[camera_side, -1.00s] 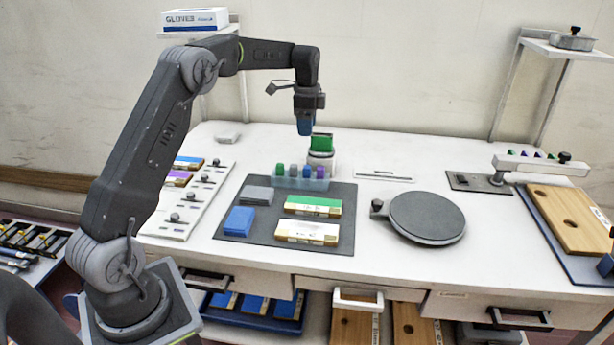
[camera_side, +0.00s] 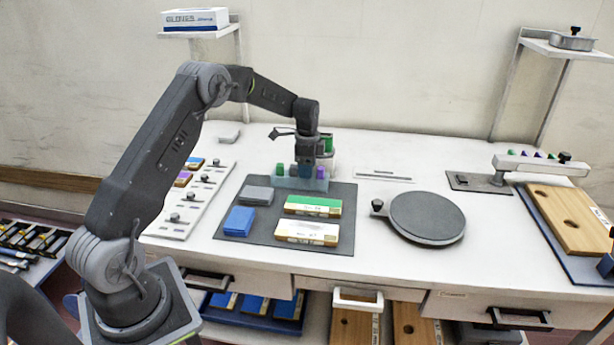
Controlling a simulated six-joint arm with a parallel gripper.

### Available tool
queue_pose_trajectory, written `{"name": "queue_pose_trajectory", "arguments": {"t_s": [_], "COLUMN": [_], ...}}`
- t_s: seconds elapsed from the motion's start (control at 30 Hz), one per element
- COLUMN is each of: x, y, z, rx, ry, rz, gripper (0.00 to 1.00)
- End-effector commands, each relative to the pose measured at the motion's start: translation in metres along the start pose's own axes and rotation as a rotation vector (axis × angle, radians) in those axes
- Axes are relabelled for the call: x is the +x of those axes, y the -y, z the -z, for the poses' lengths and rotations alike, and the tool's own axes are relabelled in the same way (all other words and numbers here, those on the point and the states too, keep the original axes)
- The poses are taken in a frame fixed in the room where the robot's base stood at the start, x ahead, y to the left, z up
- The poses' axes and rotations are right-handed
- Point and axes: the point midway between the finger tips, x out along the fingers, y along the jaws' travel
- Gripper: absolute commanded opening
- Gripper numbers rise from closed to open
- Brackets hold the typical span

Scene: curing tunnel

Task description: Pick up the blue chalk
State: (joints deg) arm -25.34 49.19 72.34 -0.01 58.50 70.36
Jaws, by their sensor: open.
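A pale translucent holder (camera_side: 300,184) stands at the back edge of the dark mat with a row of small chalks. A green chalk (camera_side: 280,169) is at its left end, a grey one (camera_side: 293,169) beside it, and a purple one (camera_side: 320,172) at the right end. My gripper (camera_side: 306,172) is open and points down over the row between the grey and purple chalks, where the blue chalk stood in the earlier view. The bluish fingers cover that spot, so I cannot tell the blue chalk from them or whether they touch it.
Grey, blue, green and white blocks lie on the dark mat (camera_side: 270,232) in front. A round grey plate (camera_side: 427,216) is to the right.

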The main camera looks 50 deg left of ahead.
Motion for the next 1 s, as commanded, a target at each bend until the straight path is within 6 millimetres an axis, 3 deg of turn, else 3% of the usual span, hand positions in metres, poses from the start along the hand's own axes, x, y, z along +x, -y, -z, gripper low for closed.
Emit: {"name": "queue_pose_trajectory", "arguments": {"t_s": [0.27, 0.8, 1.0], "x": [0.0033, 0.003, 0.0028], "y": [0.0001, 0.0002, 0.0002], "z": [-0.0002, -0.0002, -0.0001], "rx": [0.0, 0.0, 0.0], "ry": [0.0, 0.0, 0.0], "rz": [0.001, 0.001, 0.001], "gripper": [0.52, 0.0, 0.0]}}
